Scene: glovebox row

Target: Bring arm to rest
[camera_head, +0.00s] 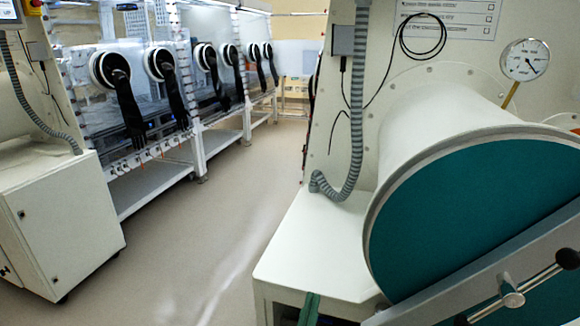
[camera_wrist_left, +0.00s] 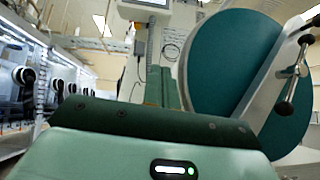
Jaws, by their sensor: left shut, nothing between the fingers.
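My left gripper shows in the wrist view as a dark green body with its two green fingers (camera_wrist_left: 158,86) together, pointing up, with nothing between them. In the head view only green fingertips (camera_head: 309,308) show at the bottom edge, in front of the white ledge below the round chamber. The rest of my left arm is out of the picture. My right gripper is in neither view.
A large chamber with a teal round door (camera_head: 470,215) and a clamp bar (camera_head: 500,285) stands close on the right. A white ledge (camera_head: 315,250) juts out below it. Glovebox benches with black gloves (camera_head: 130,110) line the left. The floor aisle (camera_head: 215,220) between is clear.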

